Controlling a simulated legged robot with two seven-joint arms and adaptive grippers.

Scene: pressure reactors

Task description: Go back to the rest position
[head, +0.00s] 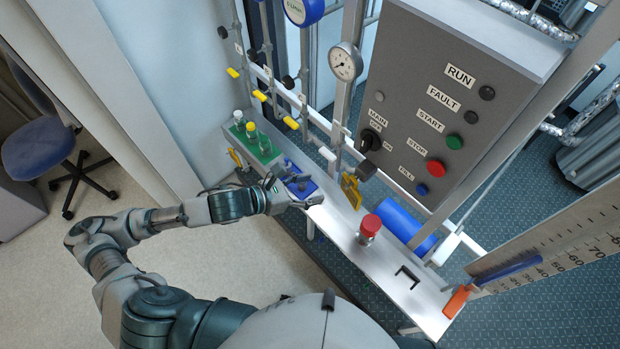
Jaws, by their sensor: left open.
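My left gripper (300,199) reaches in from the left on my grey and teal arm. It is open and appears empty. It is over the near edge of the narrow bench (335,222), close beside a blue holder (301,186). I cannot tell whether it touches the bench or the holder. My right gripper is not in view.
A green rack (262,154) with small bottles stands at the bench's far left. A red-capped jar (369,229) and a blue cylinder (402,224) sit right of the gripper. A grey control panel (450,95) rises behind. Open floor (215,265) lies at left.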

